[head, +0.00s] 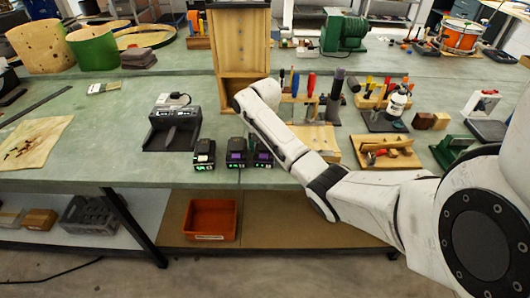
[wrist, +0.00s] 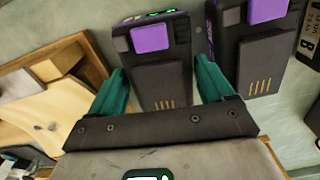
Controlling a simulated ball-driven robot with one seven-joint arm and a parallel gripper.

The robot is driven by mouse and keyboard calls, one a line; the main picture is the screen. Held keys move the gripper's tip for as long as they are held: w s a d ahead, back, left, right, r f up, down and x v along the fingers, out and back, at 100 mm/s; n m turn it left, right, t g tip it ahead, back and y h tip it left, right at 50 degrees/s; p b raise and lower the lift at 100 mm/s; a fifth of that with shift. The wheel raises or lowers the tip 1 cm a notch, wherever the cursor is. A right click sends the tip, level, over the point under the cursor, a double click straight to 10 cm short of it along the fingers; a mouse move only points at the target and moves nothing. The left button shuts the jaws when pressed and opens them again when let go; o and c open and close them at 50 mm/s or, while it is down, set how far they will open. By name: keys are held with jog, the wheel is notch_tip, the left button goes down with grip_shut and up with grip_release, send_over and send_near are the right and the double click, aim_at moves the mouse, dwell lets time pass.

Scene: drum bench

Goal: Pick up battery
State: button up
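Several black battery packs stand in a row near the bench's front edge in the head view: a left one (head: 204,154), a middle one (head: 237,153) and a right one (head: 263,154) beside my arm. In the wrist view, a battery with a purple block (wrist: 158,62) lies between the teal fingers of my gripper (wrist: 159,68). The fingers are spread, one on each side of it; I cannot tell whether they touch it. A second purple-marked battery (wrist: 262,50) is to the right. My gripper is hidden behind my arm in the head view.
A black charger (head: 174,125) stands behind the batteries. A wooden board (head: 318,141) lies to their right, with a tool rack behind it. A wooden box (head: 243,45) stands further back. An orange bin (head: 210,219) is on the shelf below. Bench left of the charger is mostly clear.

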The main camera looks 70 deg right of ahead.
jog(key=c, duration=0.9)
jog(key=shift+c, duration=0.5)
jog(key=shift+r, duration=0.2)
